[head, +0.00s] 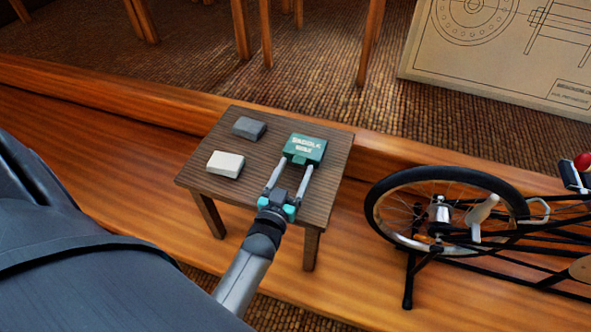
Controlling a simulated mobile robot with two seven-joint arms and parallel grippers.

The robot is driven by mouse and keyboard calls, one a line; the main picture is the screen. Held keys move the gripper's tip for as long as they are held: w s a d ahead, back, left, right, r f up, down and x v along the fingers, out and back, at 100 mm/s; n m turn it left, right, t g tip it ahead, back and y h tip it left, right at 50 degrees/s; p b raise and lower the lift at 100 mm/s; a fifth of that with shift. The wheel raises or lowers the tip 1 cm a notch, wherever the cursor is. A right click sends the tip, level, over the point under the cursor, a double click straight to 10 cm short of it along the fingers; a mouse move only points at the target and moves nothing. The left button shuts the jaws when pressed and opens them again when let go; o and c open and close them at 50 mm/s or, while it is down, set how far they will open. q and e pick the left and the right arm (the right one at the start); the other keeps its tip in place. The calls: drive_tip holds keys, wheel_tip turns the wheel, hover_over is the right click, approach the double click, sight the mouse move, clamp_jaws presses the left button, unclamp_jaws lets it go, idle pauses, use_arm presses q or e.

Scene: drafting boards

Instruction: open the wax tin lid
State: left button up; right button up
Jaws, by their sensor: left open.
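The wax tin (305,149) is a green box with pale lettering on its lid, at the right part of a small dark wooden table (268,117). The lid looks shut. My left gripper (295,166) reaches over the table from the front, its two long grey fingers spread apart with nothing between them. The fingertips are at the tin's near edge; I cannot tell whether they touch it. My right gripper is not in view.
A dark grey block (249,128) and a cream block (226,164) lie on the table's left half. A bicycle (445,210) with a black tyre stands to the right. A technical drawing board (505,45) leans at the back right.

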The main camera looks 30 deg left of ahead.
use_arm(q)
drive_tip(key=shift+w+a, duration=0.2)
drive_tip(key=shift+w, duration=0.45)
clamp_jaws()
idle(1.1)
